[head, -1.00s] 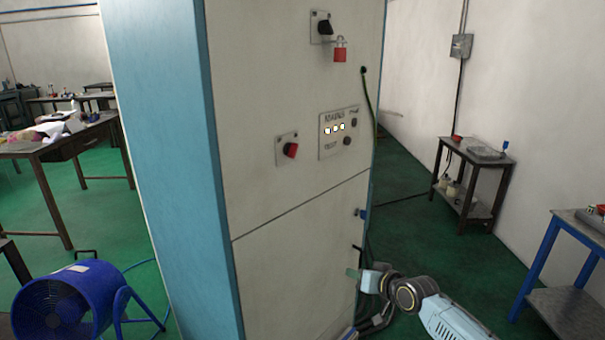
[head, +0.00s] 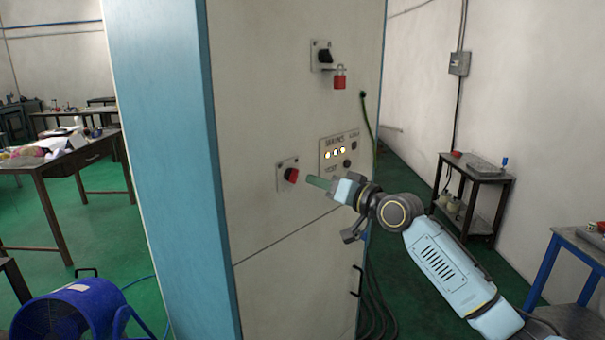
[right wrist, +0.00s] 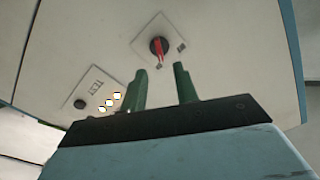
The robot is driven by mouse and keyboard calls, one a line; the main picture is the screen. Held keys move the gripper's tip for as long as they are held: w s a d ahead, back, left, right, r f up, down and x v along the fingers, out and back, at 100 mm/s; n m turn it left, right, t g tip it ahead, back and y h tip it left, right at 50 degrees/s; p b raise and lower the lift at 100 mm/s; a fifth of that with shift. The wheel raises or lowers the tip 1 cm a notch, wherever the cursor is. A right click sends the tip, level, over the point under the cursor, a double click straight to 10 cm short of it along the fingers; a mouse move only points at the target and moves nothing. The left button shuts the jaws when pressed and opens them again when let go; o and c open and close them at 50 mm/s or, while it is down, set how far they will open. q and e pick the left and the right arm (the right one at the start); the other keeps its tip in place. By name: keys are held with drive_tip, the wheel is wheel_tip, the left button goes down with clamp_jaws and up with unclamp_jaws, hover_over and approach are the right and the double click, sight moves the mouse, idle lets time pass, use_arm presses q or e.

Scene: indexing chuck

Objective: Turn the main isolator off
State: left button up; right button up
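A rotary switch with a red handle (head: 291,175) sits on a square grey plate on the cabinet front. A second rotary switch with a black handle (head: 324,56) sits higher up, with a red padlock (head: 340,80) hanging below it. No readable label shows which is the main isolator. My right gripper (head: 315,182) is just right of the red handle, pointing at it. In the right wrist view its two green fingers (right wrist: 160,72) are apart and empty, with the red handle (right wrist: 159,46) beyond their tips, not between them. My left gripper is not in view.
A green cable (head: 369,115) runs down the cabinet's right edge. A blue fan (head: 70,318) stands low left.

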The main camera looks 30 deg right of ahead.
sight(298, 175)
drive_tip(key=shift+p+x, duration=0.45)
drive_tip(key=shift+x, duration=2.7)
clamp_jaws()
